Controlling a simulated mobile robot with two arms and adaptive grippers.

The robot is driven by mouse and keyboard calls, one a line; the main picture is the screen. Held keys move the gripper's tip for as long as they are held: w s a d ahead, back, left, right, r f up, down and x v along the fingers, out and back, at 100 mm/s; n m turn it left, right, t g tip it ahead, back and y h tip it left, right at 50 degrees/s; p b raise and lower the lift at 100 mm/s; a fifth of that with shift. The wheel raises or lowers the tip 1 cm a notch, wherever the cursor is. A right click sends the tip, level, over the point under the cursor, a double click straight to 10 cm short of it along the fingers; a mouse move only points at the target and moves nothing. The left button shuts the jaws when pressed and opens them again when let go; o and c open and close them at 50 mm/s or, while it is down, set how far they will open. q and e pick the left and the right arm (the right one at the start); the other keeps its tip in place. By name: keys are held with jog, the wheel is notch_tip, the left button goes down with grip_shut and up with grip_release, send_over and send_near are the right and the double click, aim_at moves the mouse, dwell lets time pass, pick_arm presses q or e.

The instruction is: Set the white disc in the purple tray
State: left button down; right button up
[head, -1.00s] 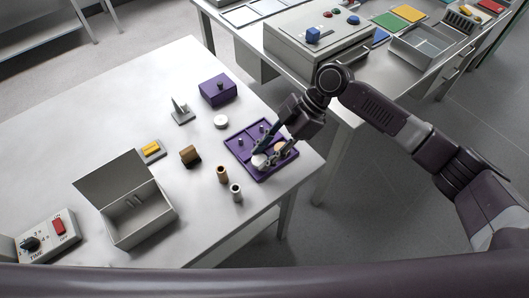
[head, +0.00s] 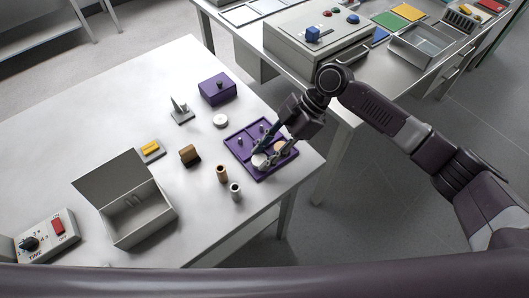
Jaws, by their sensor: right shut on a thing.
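The purple tray (head: 262,177) lies on the white table near its right edge, with low dividers and small pegs. My right gripper (head: 268,154) is shut on a white disc (head: 259,161) at the tray's front left compartment. The fingers hide part of the disc, and I cannot tell whether it touches the tray floor. A tan round piece (head: 281,147) shows in the tray just right of the fingers. Another white round piece (head: 220,120) lies on the table behind and left of the tray. My left gripper is not in view.
A purple box (head: 217,91) with a knob stands behind the tray. An open grey box (head: 140,218) stands front left. The table's back left is clear.

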aim_at(264, 158)
jog(key=shift+f, duration=0.3)
dwell(0.5)
jog(key=o, duration=1.2)
jog(key=shift+o, duration=0.7)
jog(key=shift+o, duration=1.1)
jog(key=shift+r, duration=0.1)
jog(key=shift+r+p, duration=2.55)
jog(key=shift+r, duration=1)
